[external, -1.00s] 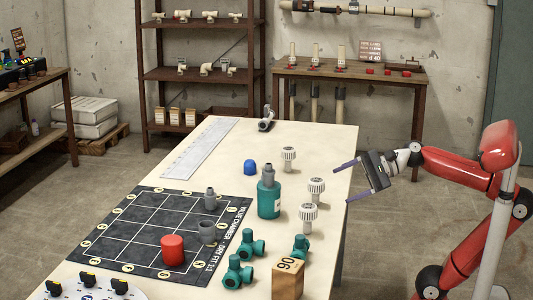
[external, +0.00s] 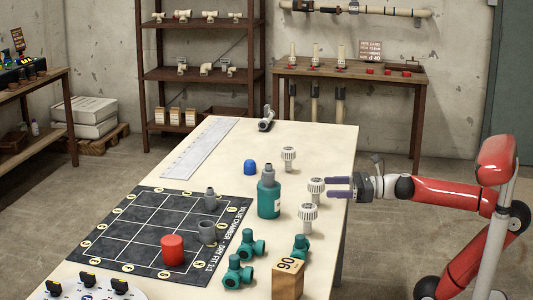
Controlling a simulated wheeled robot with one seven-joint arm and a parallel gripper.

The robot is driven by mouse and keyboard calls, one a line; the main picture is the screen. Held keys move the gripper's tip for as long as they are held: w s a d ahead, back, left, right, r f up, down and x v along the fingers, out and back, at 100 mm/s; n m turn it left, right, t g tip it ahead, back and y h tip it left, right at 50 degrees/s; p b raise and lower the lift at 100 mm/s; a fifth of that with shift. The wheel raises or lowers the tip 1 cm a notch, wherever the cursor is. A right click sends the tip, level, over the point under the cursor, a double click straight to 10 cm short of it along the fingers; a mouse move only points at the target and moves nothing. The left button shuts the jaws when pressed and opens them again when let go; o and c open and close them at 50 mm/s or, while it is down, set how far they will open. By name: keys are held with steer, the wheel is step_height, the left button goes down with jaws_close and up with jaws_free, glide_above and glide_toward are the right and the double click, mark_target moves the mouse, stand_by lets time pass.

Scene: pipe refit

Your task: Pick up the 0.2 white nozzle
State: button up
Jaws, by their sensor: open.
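Three white nozzles with ribbed caps stand upright along the right side of the table: a far one (external: 289,158), a middle one (external: 316,189) and a near one (external: 307,217). The size marks on them are too small to read, so I cannot tell which is the 0.2 one. My gripper (external: 327,188) is open and empty, level with the middle nozzle at the table's right edge. Its purple fingers point left and their tips are close beside or around that nozzle; I cannot tell which.
A teal bottle (external: 269,198) and a blue cap (external: 250,167) stand left of the nozzles. Teal fittings (external: 238,272) and a wooden block (external: 288,279) marked 90 are at the front. A dark grid mat (external: 130,211) holds a red cylinder (external: 173,250) and grey parts. The far table is mostly clear.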

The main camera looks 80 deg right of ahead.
mark_target(316, 186)
steer(key=w, duration=0.3)
steer(key=w+b, duration=0.1)
steer(key=w, duration=0.1)
steer(key=shift+w+a, duration=0.3)
steer(key=shift+a, duration=0.1)
steer(key=c, duration=1.1)
steer(key=shift+o, duration=0.2)
steer(key=shift+r, duration=0.1)
